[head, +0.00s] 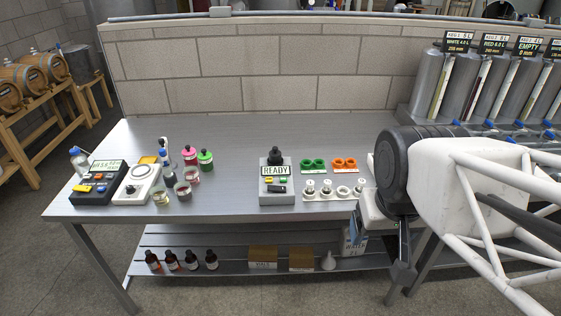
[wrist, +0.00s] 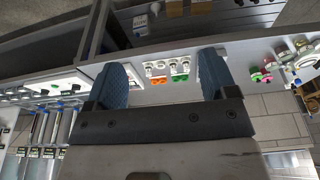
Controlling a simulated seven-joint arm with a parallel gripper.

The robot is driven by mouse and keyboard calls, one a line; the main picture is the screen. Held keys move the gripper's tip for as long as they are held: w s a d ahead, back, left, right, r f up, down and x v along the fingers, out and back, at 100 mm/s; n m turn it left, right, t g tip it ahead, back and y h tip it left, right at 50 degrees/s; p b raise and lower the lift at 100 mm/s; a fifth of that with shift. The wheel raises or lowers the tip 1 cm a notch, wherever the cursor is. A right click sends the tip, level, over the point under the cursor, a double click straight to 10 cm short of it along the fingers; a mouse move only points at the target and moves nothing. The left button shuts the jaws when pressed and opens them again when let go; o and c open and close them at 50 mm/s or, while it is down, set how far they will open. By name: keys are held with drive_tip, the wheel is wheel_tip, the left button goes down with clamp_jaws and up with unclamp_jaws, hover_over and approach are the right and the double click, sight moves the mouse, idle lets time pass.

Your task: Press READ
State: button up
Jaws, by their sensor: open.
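A grey instrument (head: 276,190) with a display reading "READY" and a black top piece stands on the steel bench in the head view. Its front has small yellow and green buttons and a dark slot-like part; their labels are too small to read. A black instrument (head: 98,183) with a green display and coloured buttons stands at the bench's left end. Which button is READ cannot be told. My gripper (wrist: 163,78) is open and empty in the wrist view, away from both instruments. The right finger seems to hide the grey instrument there.
Tall cylinders (head: 428,80) line the back right. The bench's middle back is clear.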

clamp_jaws()
idle(1.4)
